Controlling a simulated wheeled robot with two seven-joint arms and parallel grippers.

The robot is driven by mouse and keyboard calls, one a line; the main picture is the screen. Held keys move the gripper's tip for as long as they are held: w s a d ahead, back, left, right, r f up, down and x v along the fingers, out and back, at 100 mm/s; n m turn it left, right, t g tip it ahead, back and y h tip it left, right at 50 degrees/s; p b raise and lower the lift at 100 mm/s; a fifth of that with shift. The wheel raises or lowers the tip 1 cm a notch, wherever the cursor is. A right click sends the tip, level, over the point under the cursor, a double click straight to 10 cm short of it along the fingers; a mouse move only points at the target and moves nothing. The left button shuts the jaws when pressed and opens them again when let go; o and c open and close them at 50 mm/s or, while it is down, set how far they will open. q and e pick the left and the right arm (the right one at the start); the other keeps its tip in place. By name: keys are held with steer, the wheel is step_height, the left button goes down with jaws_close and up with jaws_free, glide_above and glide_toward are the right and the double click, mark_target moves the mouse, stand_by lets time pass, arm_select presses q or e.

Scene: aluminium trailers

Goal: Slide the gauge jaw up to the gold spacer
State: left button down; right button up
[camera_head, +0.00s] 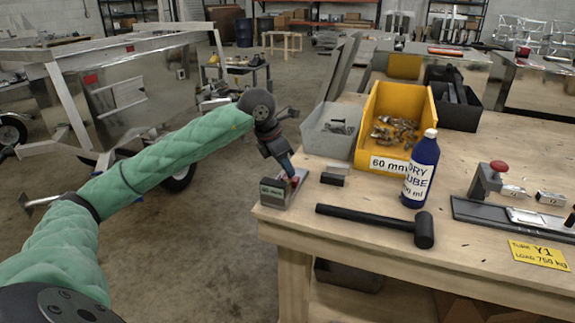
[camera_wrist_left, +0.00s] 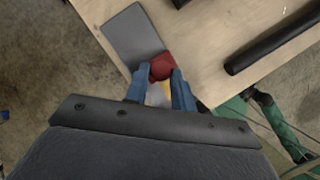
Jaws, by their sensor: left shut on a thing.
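My right gripper is out of view.
A black mallet (camera_head: 370,219), a blue bottle (camera_head: 421,172), small dark blocks (camera_head: 335,174), a grey bin (camera_head: 330,140) and a yellow bin (camera_head: 371,125) of fittings stand nearby. Another red-knobbed tool (camera_head: 490,180) is at right.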

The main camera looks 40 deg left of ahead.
arm_select(q)
steer(key=c, duration=1.3)
jaws_free()
steer(key=shift+s+d+f, duration=0.2)
steer(key=shift+s+d, duration=0.05)
steer(key=shift+s, duration=0.05)
steer(key=shift+o, duration=0.7)
steer(key=shift+s+r, duration=0.15)
steer(key=shift+r, duration=0.1)
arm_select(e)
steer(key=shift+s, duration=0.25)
arm_select(q)
steer(key=v, duration=0.7)
steer(key=shift+r+b, duration=0.35)
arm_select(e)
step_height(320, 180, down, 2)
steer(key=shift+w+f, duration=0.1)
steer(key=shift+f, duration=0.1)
arm_select(q)
steer(key=shift+a, duration=0.1)
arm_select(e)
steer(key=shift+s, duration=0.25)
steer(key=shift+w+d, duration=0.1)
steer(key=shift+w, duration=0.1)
